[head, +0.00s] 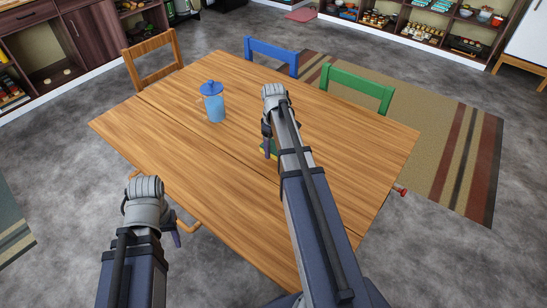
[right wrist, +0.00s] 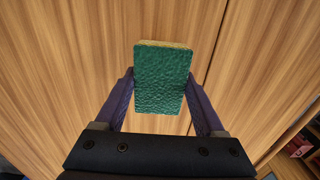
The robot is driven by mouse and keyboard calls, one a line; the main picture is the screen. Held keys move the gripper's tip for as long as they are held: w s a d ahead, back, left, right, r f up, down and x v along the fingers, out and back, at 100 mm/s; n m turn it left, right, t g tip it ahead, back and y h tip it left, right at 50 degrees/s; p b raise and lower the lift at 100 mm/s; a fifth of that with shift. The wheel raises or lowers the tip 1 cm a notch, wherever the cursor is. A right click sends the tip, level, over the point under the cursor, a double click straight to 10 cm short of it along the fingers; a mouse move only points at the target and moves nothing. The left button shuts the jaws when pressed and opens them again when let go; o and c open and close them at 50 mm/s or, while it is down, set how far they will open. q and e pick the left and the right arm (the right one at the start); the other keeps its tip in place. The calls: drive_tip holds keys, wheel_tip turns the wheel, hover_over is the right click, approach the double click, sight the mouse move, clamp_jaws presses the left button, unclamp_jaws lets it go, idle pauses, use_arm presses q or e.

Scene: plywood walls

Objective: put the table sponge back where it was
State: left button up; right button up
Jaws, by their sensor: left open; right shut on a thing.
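The sponge (right wrist: 161,80), green on its broad face with a yellow layer behind, is between the two fingers of my right gripper (right wrist: 160,100) in the right wrist view. The right gripper is shut on it. In the head view a small green and yellow part of the sponge (head: 273,154) shows beside my right arm, which hides the rest. The sponge is over the wooden table (head: 170,130); I cannot tell whether it touches the top. My left gripper (head: 175,232) is open and empty, off the table's near left edge.
A blue lidded jug (head: 215,107) stands on the table left of my right arm. A wooden chair (head: 152,62), a blue chair (head: 271,54) and a green chair (head: 356,88) stand along the far edges. The table's near left part is clear.

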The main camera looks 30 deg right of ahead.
sight(273, 153)
drive_tip(key=shift+f+b, duration=1.9)
drive_tip(key=shift+f, duration=0.1)
drive_tip(key=shift+r, duration=0.15)
drive_tip(key=o, duration=1.6)
wheel_tip(273, 153, up, 12)
drive_tip(key=p, duration=1.2)
drive_tip(key=shift+r, duration=0.1)
